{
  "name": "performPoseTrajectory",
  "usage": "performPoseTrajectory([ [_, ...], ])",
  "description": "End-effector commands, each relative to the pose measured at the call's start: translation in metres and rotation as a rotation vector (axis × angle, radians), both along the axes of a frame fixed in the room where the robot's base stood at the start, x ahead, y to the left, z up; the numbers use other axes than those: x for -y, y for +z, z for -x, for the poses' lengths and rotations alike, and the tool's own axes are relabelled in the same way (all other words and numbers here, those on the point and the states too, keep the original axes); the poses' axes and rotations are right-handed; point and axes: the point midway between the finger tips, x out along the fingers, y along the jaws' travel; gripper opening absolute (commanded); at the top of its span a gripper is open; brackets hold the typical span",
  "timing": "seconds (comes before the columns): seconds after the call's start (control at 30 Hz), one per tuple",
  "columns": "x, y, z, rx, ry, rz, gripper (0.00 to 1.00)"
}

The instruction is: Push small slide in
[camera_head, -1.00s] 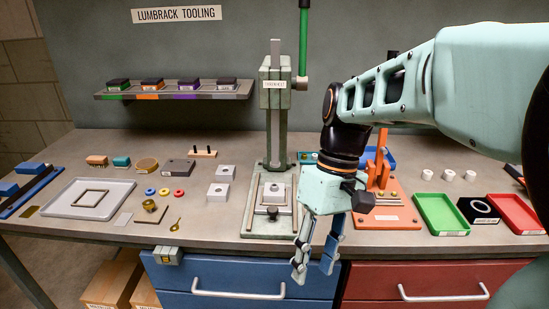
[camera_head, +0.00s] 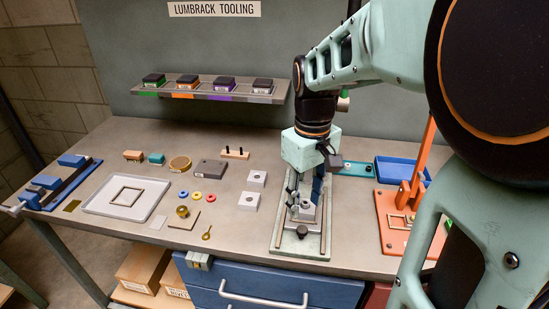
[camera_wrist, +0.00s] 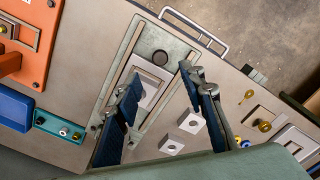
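In the wrist view the slide plate (camera_wrist: 153,83) and the knob (camera_wrist: 160,58) show from above. My gripper (camera_head: 304,200) hangs over the slide, fingers pointing down. In the wrist view my gripper (camera_wrist: 163,75) is open and empty, one finger overlapping the plate, the other beyond the right rail. Whether a finger touches anything cannot be told.
Two pale blocks with holes (camera_head: 253,190) lie left of the base. An orange fixture (camera_head: 405,205) and a blue tray (camera_head: 395,172) stand to the right. A drawer handle (camera_head: 262,300) juts out below the bench front. A grey tray (camera_head: 100,205) lies further left.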

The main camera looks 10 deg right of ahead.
Motion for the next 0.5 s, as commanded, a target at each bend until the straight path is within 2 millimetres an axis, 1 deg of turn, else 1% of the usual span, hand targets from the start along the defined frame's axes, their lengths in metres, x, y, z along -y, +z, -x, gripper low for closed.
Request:
performPoseTrajectory([
  [0.03,0.0,-0.012,0.001,-0.005,0.0,-0.001,0.37],
  [0.1,0.0,-0.026,0.001,-0.005,0.001,-0.001,0.37],
  [0.3,0.0,-0.062,0.001,-0.004,0.001,0.0,0.37],
  [0.4,0.0,-0.074,0.001,-0.003,0.001,-0.001,0.37],
  [0.5,0.0,-0.082,0.0,-0.001,0.001,0.0,0.37],
])
